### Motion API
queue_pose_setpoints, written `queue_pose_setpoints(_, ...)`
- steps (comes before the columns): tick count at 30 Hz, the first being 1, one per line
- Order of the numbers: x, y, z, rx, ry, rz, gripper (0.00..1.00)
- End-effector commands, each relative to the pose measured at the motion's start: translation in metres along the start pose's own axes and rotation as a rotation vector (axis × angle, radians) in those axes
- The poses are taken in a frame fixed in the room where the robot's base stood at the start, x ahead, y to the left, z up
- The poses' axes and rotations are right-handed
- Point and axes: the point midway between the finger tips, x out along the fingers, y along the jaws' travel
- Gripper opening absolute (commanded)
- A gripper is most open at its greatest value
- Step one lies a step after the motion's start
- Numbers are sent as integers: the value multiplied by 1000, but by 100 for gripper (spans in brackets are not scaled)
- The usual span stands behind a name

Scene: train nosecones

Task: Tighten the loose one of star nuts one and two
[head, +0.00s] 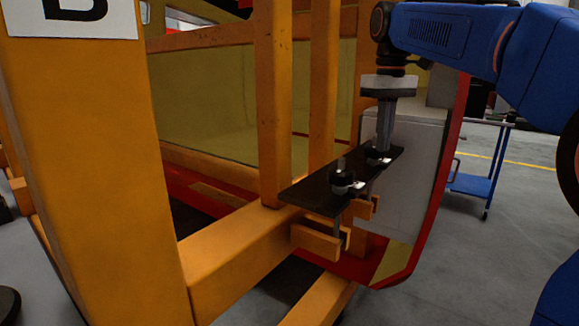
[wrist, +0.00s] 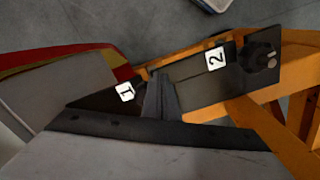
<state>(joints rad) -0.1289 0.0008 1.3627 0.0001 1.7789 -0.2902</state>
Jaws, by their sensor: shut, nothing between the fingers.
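A dark flat plate (head: 318,193) carries two black star nuts. Star nut two (head: 343,180) is the nearer one in the head view and stands clear, with its stud showing above it. It also shows in the wrist view (wrist: 260,58), right of the white label 2 (wrist: 216,58). Star nut one (head: 377,157) is at the far end of the plate. My gripper (head: 385,145) points straight down over it, shut. In the wrist view my shut fingers (wrist: 158,80) hide nut one beside the white label 1 (wrist: 125,91). I cannot tell whether they touch it.
Orange frame posts (head: 272,100) stand left of the plate, and an orange beam (head: 235,250) runs below it. A red-edged nosecone panel (head: 400,190) is behind. A blue trolley (head: 480,185) stands at the back right. The floor on the right is open.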

Motion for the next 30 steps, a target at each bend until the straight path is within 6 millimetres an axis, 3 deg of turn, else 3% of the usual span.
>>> queue_pose_setpoints(15,-47,0,0,0,2,1,0)
queue_pose_setpoints(26,-50,0,0,0,1,0,0)
queue_pose_setpoints(30,-46,-1,9,12,12,4,0)
